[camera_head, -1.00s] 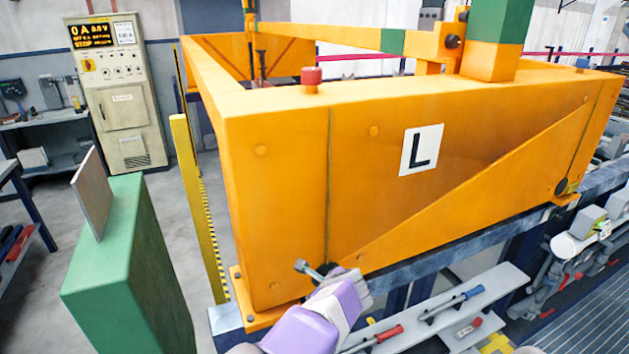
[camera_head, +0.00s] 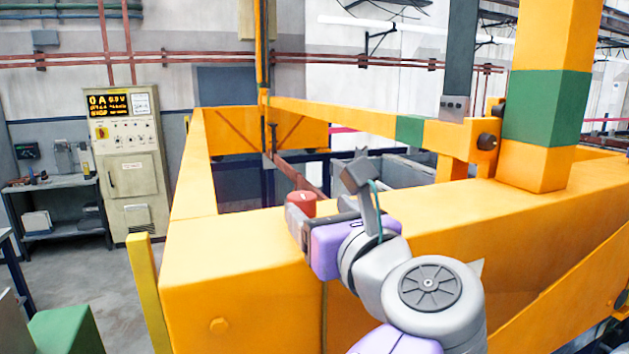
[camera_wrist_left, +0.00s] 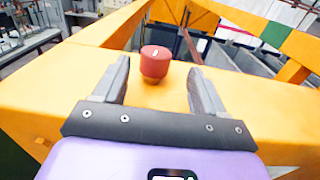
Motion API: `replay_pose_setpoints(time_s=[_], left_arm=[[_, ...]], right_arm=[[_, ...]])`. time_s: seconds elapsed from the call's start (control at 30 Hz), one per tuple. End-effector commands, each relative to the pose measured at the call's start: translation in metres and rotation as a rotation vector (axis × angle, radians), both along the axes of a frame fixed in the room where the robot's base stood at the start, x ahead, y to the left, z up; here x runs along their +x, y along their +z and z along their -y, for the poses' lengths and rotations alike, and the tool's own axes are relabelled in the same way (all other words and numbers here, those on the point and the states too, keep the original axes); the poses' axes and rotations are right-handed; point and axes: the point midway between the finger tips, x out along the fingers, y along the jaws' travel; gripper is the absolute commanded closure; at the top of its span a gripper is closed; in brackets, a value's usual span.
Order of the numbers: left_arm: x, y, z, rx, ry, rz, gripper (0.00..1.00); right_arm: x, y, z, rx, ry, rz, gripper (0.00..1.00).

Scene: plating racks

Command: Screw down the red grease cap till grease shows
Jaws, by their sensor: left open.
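The red grease cap (camera_head: 301,203) stands on the top face of the orange frame (camera_head: 235,252). It is a short red cylinder, partly hidden by my gripper in the head view. In the head view my left gripper (camera_head: 325,205) is at the cap from the near right. No grease can be made out. My right gripper is not seen.
An orange post with a green band (camera_head: 547,105) rises from the frame at right. An orange beam (camera_head: 350,115) runs behind the cap. A control cabinet (camera_head: 130,165) stands at back left, with a yellow post (camera_head: 148,290) nearer. The frame's top left of the cap is clear.

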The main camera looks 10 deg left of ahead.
Motion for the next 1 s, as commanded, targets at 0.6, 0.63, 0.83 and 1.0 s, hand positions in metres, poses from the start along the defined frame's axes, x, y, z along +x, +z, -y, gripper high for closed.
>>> replay_pose_setpoints(time_s=[0.6, 0.63, 0.83, 1.0], left_arm=[[0.059, 0.001, -0.043, 0.001, 0.002, -0.001, 0.29], [0.06, 0.001, -0.043, 0.001, 0.002, -0.001, 0.29], [0.061, 0.0, -0.044, 0.0, 0.001, 0.0, 0.29], [0.061, 0.0, -0.044, 0.0, 0.0, 0.0, 0.44]], right_arm=[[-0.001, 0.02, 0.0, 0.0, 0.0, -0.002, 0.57], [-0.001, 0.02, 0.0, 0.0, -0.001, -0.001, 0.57], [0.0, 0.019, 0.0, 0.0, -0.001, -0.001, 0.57], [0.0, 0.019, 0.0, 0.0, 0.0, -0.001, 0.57]])
